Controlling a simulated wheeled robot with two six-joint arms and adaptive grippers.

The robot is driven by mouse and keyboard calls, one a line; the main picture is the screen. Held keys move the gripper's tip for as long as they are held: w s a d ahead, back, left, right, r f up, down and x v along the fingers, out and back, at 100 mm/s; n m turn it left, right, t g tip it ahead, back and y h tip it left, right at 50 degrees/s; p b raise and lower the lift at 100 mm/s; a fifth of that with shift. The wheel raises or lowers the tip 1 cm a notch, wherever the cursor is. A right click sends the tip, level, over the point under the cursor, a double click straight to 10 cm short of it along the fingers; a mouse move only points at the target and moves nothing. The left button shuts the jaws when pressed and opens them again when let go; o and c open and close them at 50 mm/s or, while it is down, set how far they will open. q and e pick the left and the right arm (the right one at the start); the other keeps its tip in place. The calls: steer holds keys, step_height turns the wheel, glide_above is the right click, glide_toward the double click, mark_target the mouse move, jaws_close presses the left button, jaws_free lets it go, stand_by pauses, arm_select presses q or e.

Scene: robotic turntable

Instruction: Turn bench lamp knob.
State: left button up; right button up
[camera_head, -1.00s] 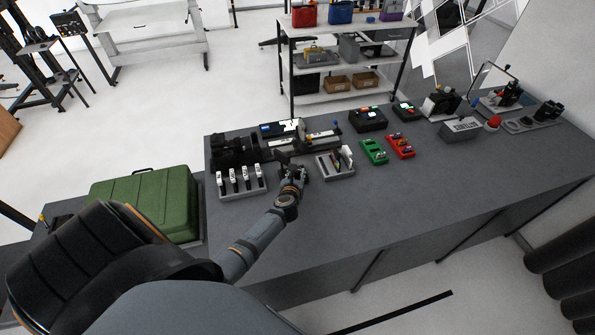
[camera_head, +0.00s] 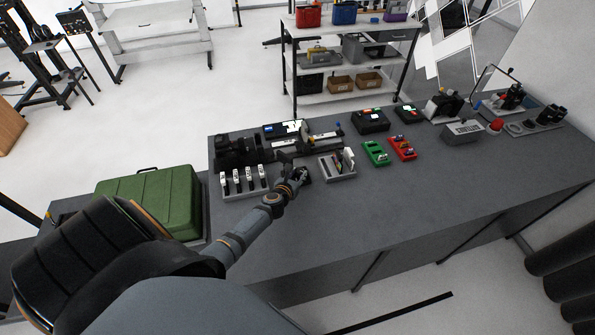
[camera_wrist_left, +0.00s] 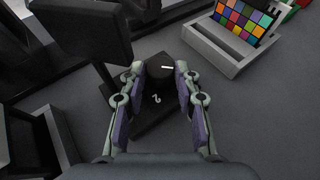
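The bench lamp shows in the left wrist view as a dark flat head (camera_wrist_left: 80,32) on a thin stem, with a black base (camera_wrist_left: 152,122) bearing a white mark. Its round dark knob (camera_wrist_left: 158,74) has a short white pointer line. My left gripper (camera_wrist_left: 160,68) is open, with one finger on each side of the knob; I cannot tell whether they touch it. In the head view my left gripper (camera_head: 298,176) is low at the bench, beside the lamp (camera_head: 286,161), and partly hides the base. My right gripper is not in view.
The bench (camera_head: 400,205) has clear room in front and right. A rack of white-topped tools (camera_head: 244,181) stands left of the gripper, and a grey tray with a colour chart (camera_head: 338,166) right. A green case (camera_head: 150,198) sits left. Other devices line the back.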

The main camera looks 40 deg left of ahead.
arm_select(q)
steer(key=o, duration=0.3)
steer(key=v, duration=1.2)
